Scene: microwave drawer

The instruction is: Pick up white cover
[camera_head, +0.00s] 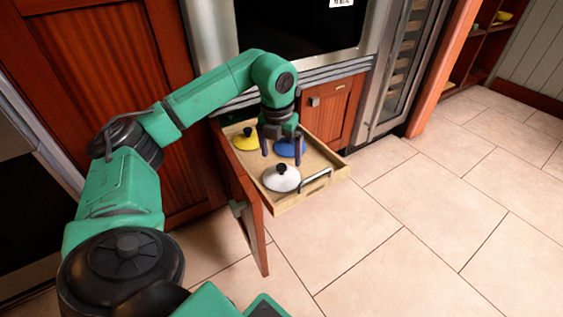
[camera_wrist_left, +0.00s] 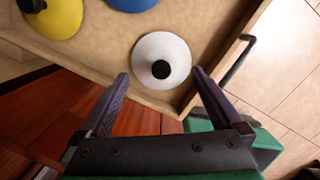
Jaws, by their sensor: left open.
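The white cover (camera_head: 282,179), a round lid with a black knob, lies near the front of the pulled-out wooden drawer (camera_head: 334,162). It also shows in the left wrist view (camera_wrist_left: 160,48), ahead of the fingertips. My left gripper (camera_head: 281,157) is open and empty above the drawer, its fingers pointing down behind the white cover in the head view. In the left wrist view its two fingers (camera_wrist_left: 160,75) are spread wide, with the white cover between and beyond them and apart from them. My right gripper is not in view.
A yellow cover (camera_head: 245,139) and a blue cover (camera_head: 290,148) lie farther back in the drawer. An open cabinet door (camera_head: 256,222) stands along the drawer's left side. A metal drawer handle (camera_head: 316,181) is at the front. Tiled floor at right is clear.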

